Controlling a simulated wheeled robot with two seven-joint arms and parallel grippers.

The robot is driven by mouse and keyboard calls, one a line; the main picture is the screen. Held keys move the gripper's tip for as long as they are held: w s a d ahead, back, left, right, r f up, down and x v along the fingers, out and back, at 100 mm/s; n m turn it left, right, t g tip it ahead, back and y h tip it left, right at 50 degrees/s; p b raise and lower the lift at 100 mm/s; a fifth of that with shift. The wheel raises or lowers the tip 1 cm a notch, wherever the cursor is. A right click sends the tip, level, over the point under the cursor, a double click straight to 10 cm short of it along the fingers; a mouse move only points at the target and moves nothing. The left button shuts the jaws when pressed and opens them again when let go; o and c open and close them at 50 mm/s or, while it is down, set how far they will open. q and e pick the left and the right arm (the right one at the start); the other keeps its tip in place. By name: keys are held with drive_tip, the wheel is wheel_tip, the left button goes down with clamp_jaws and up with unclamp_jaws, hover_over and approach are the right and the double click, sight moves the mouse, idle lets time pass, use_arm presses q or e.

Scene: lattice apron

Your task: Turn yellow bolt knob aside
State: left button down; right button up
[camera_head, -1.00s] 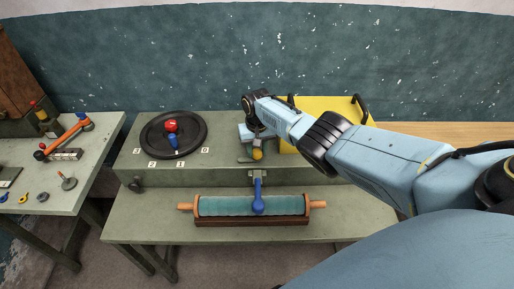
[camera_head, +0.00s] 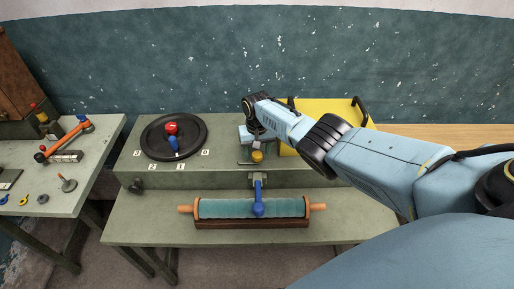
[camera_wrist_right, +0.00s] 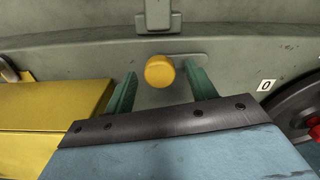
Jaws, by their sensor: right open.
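The yellow bolt knob (camera_head: 257,156) sits on a small metal plate on the green-grey bench housing. In the right wrist view the round knob (camera_wrist_right: 159,71) shows just beyond and between the two green fingers. My right gripper (camera_wrist_right: 160,85) is open with nothing in it, one finger on each side of the knob's line. In the head view my right gripper (camera_head: 251,143) is over the housing top, close behind the knob and partly hidden by my arm. Whether a finger touches the knob cannot be told. My left gripper is not in view.
A yellow box (camera_head: 318,108) with a black handle stands right of the gripper. A black dial (camera_head: 196,140) with red and blue knobs is to the left. A blue lever (camera_head: 258,196) hangs below, over a teal roller (camera_head: 225,207).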

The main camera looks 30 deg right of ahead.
sight(257, 154)
wheel_tip(257, 154, up, 7)
drive_tip(key=p, duration=0.2)
drive_tip(key=shift+f+p, duration=0.15)
drive_tip(key=shift+p, duration=0.2)
wheel_tip(257, 154, up, 7)
drive_tip(key=shift+f, duration=0.15)
